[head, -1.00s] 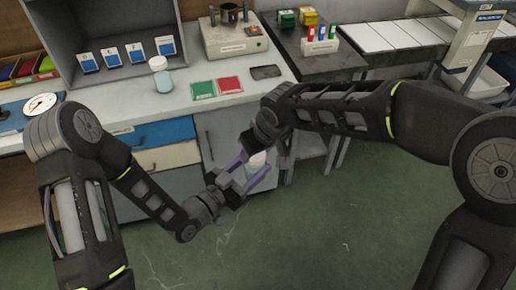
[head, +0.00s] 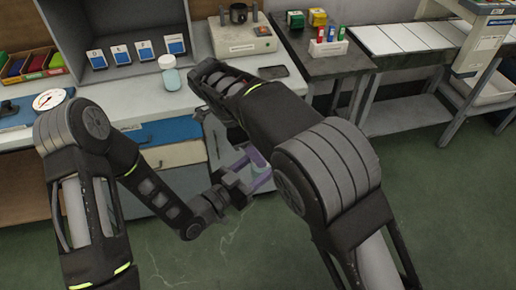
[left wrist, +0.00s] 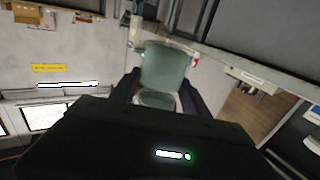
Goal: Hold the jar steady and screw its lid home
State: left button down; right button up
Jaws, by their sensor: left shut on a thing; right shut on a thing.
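A small jar (head: 258,163) with teal contents is held in the air in front of the bench. My left gripper (head: 256,176) is shut around it with purple fingers. In the left wrist view the jar (left wrist: 165,68) sits greenish and rounded between the dark fingers. My right gripper (head: 246,156) is at the jar's upper end, shut on the lid. The lid and most of that gripper are hidden behind my right forearm, so how the lid sits cannot be told.
A second teal jar (head: 169,73) with a pale lid stands on the bench (head: 130,105). A beige device (head: 243,40), a dial scale (head: 49,98) and picture cards stand behind. The dark side table (head: 325,68) holds small boxes. The floor in front is clear.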

jog(key=o, duration=1.4)
jog(key=shift+c, duration=0.2)
